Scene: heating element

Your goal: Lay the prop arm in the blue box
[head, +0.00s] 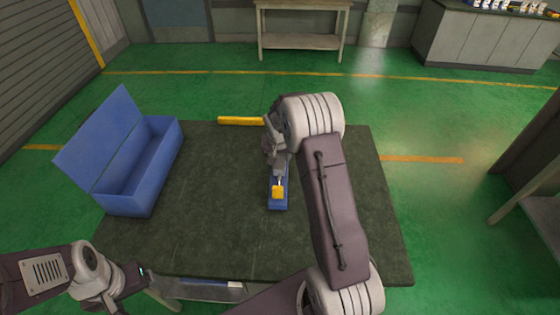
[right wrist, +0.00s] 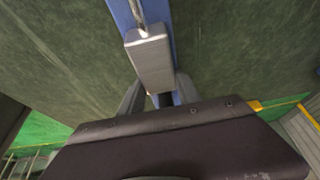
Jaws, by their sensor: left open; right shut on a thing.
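The blue box (head: 158,172) stands at the left of the dark table, its lid (head: 98,140) tipped open to the left. My right gripper (head: 277,172) is over the middle of the table, shut on what appears to be the prop arm: a grey block (right wrist: 150,62) with a thin metal rod. A yellow piece (head: 278,192) shows below the gripper in the head view. A narrow blue bar (head: 278,204) lies under it; whether they touch is unclear. The jaws partly hide the grip. My left gripper (head: 135,283) is open and empty near the table's front left corner.
A yellow bar (head: 241,121) lies at the table's back edge. The dark tabletop (head: 215,190) is clear between the blue box and the blue bar. The box's inside looks empty. A bench (head: 300,42) stands farther back.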

